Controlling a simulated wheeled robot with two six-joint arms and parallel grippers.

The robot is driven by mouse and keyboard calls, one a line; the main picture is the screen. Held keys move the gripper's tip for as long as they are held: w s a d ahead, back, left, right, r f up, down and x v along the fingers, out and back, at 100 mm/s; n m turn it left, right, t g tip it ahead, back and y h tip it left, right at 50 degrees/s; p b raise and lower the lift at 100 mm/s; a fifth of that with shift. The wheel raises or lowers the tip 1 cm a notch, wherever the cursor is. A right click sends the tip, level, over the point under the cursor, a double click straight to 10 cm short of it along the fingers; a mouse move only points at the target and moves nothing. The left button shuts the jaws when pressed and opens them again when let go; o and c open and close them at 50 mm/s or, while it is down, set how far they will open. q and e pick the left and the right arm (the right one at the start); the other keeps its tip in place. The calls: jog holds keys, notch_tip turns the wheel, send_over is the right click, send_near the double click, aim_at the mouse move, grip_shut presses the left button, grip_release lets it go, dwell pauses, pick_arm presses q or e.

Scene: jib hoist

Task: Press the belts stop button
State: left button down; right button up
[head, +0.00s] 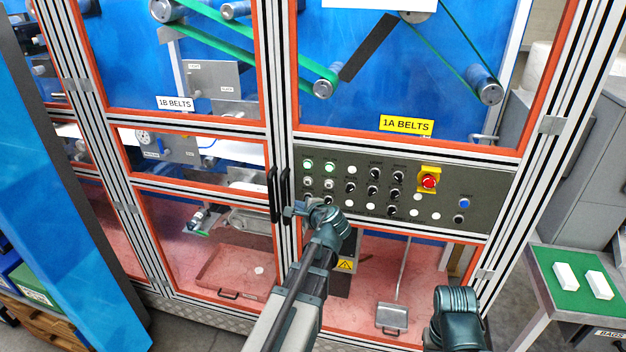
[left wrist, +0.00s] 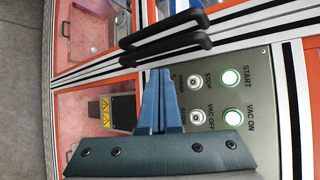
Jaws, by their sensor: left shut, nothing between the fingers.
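The control panel (head: 470,205) is below the yellow 1A BELTS sign. The button labelled STOP (left wrist: 195,82) is white and sits below the lit green START button (head: 308,165) at the panel's upper left; the stop button also shows in the head view (head: 308,182). My left gripper (head: 290,210) is shut and empty, near the panel's lower left corner and the door handles. In the left wrist view its blue fingertips (left wrist: 160,75) appear beside the stop button, apart from it in the picture. Only part of my right arm shows at the lower right.
Black door handles (head: 279,194) stand just left of the panel. The VAC OFF button (left wrist: 197,117) and lit VAC ON button (left wrist: 232,117) are beside the stop and start pair. A red emergency button (head: 428,181) is further right. A green-topped table (head: 572,300) stands at the right.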

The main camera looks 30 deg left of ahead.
aim_at(308, 182)
pick_arm(q)
jog(key=shift+w, duration=0.1)
jog(key=shift+w+a, duration=0.35)
jog(key=shift+w, duration=1.05)
jog(key=shift+w+a, duration=0.35)
jog(key=shift+w, duration=1)
jog(key=shift+w+a, duration=0.35)
jog(key=shift+w, duration=1.05)
jog(key=shift+w, duration=0.15)
jog(key=shift+w+a, duration=0.1)
jog(key=shift+w, duration=0.15)
